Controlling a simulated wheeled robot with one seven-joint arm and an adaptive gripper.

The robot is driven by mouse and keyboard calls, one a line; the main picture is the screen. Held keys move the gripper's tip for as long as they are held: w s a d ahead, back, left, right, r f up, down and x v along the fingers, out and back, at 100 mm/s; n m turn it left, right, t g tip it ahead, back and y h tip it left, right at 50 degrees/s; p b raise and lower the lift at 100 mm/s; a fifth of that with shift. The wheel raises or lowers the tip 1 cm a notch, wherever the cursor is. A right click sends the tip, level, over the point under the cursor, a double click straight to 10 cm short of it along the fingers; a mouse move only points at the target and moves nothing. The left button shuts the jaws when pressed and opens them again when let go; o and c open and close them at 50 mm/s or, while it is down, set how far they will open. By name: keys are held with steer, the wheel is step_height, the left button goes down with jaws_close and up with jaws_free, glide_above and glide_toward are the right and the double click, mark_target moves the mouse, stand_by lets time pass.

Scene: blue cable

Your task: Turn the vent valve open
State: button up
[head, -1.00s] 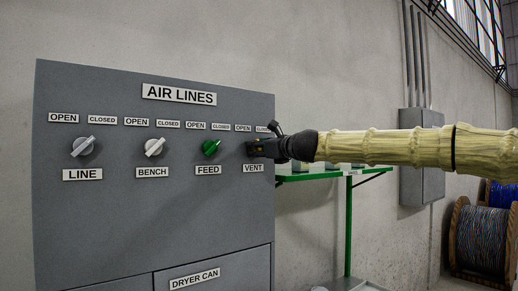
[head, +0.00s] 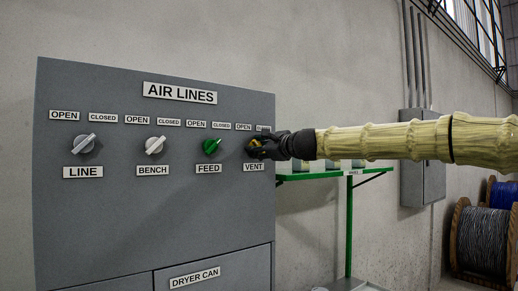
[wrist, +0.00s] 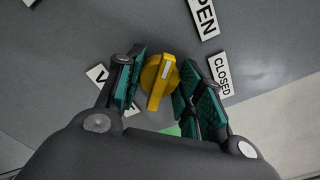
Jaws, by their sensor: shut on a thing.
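The vent valve is a yellow knob (wrist: 160,82) with a raised bar handle and a white mark. In the wrist view the handle's marked end points up the picture, to the OPEN label's (wrist: 204,18) side rather than towards the CLOSED label (wrist: 221,75). My gripper (wrist: 159,90) is shut on the knob, with a teal-padded finger on either side. In the head view my gripper (head: 260,148) reaches in from the right and covers most of the vent knob. The VENT label (head: 254,168) shows just below; one finger partly hides it in the wrist view.
The grey panel (head: 110,220) also carries white LINE (head: 84,144) and BENCH (head: 154,146) knobs and a green FEED knob (head: 211,147), close left of my gripper. A green shelf (head: 310,175) is beneath my arm. A grey wall box (head: 422,160) stands behind.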

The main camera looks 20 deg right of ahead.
steer(key=shift+f, duration=0.1)
steer(key=o, duration=1)
steer(key=shift+d, duration=0.1)
steer(key=shift+s, duration=0.1)
steer(key=v, duration=1.1)
steer(key=shift+s+d, duration=0.15)
steer(key=shift+s, duration=0.2)
